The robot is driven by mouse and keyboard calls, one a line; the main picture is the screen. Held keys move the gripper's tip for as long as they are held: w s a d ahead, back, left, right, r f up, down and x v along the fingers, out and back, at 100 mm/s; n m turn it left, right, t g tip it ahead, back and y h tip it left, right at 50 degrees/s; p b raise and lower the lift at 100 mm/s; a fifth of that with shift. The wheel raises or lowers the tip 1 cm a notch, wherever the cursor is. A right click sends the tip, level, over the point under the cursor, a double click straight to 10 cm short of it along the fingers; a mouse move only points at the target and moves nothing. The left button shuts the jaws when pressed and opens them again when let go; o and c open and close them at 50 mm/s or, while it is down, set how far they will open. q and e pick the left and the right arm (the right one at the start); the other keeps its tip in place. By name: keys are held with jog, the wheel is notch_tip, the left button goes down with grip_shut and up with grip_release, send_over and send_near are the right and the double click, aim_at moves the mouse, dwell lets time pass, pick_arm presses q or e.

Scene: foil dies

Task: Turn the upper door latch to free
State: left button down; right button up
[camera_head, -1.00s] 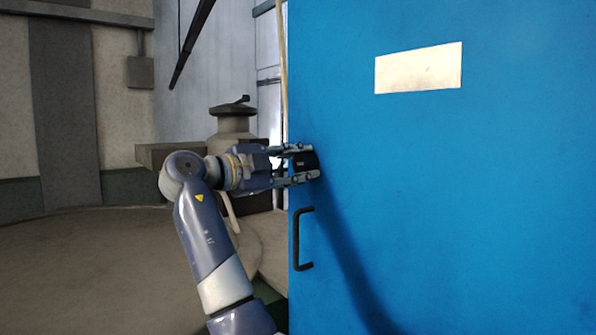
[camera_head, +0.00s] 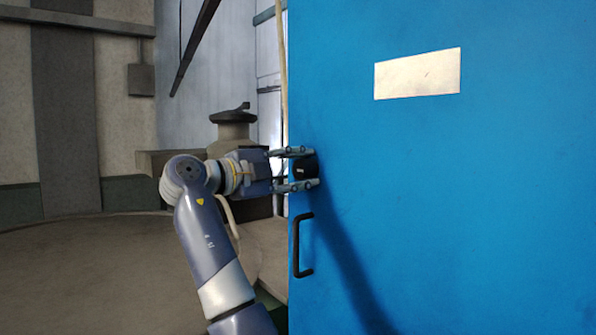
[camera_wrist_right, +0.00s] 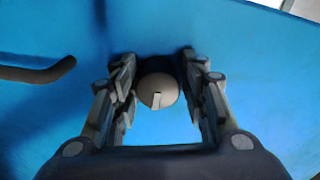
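The upper door latch (camera_head: 305,168) is a small black knob near the left edge of the blue door (camera_head: 450,220). In the right wrist view the latch (camera_wrist_right: 158,90) shows a round, pale face with a light mark running from about its middle down to its lower rim. My right gripper (camera_head: 300,169) is open at the latch, with one finger above and one below it in the head view. In the right wrist view its fingers (camera_wrist_right: 163,84) stand on either side of the knob, with narrow gaps. My left gripper is not in view.
A black door handle (camera_head: 304,245) sits below the latch and also shows in the right wrist view (camera_wrist_right: 38,73). A pale blank plate (camera_head: 417,74) is on the upper door. A grey machine part (camera_head: 233,132) stands behind my arm.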

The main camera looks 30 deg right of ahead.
jog(key=shift+o, duration=0.3)
jog(key=shift+d+f, duration=0.1)
jog(key=shift+d, duration=0.05)
jog(key=a, duration=1.2)
jog(key=shift+s, duration=0.45)
